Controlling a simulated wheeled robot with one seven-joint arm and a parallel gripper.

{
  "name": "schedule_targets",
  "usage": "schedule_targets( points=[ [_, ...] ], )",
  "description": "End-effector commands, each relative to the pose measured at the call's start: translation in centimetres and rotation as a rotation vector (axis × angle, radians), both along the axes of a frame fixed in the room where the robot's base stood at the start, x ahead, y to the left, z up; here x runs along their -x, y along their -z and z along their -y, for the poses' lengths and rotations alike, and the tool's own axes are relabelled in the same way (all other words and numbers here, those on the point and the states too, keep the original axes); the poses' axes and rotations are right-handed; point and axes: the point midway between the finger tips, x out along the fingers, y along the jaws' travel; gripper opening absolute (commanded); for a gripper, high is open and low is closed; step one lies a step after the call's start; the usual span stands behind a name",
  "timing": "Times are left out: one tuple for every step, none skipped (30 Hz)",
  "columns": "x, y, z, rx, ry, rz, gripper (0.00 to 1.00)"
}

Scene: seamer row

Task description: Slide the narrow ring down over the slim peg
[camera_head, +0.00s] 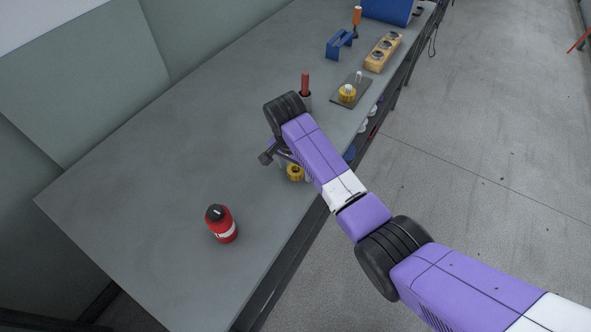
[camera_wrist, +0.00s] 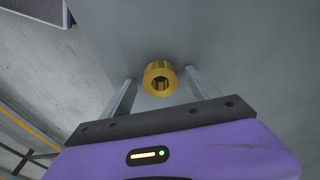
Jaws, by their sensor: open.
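A yellow ring (camera_head: 295,173) lies on the grey bench beside my gripper (camera_head: 284,163), partly hidden by my arm. In the wrist view the ring (camera_wrist: 160,78) shows its round dark hole and sits between the two fingertips of my gripper (camera_wrist: 160,80). The fingers are open, with a gap on each side of the ring. A dark plate (camera_head: 340,101) farther along the bench carries a slim pale peg (camera_head: 359,76), standing bare. Another yellow ring (camera_head: 347,92) sits on the same plate, with a pale top at its middle.
A red bottle (camera_head: 221,224) with a black cap stands on the near bench. A red-handled tool stands in a dark holder (camera_head: 306,101) close beyond my wrist. A blue bracket (camera_head: 339,43), a wooden block with dark holes (camera_head: 383,52) and a blue box (camera_head: 388,10) are farther back.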

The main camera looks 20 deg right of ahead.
Motion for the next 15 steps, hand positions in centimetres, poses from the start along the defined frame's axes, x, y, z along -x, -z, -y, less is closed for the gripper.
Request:
schedule_targets(
  points=[
    [0.0,0.06,0.01,0.0,0.0,0.0,0.7],
    [-0.01,0.06,0.01,0.0,0.0,0.0,0.7],
    [-0.01,0.05,-0.01,0.0,0.0,0.0,0.7],
    [-0.01,0.05,-0.01,0.0,0.0,0.0,0.7],
    [-0.01,0.05,-0.01,0.0,0.0,0.0,0.7],
    [-0.01,0.04,-0.01,0.0,0.0,0.0,0.66],
    [-0.01,0.04,-0.01,0.0,0.0,0.0,0.6],
    [-0.01,0.04,-0.01,0.0,0.0,0.0,0.54],
    [0.0,0.03,-0.01,-0.001,0.0,0.001,0.47],
    [-0.01,0.02,-0.02,-0.001,0.0,0.001,0.41],
    [-0.01,0.02,-0.02,-0.001,0.0,0.001,0.35],
    [-0.01,0.02,-0.02,0.0,-0.001,0.001,0.27],
    [-0.01,0.02,-0.03,0.0,-0.001,0.001,0.21],
    [-0.01,0.02,-0.03,0.0,-0.001,0.001,0.15],
    [-0.01,0.01,-0.02,0.0,-0.001,0.001,0.07]
  ],
)
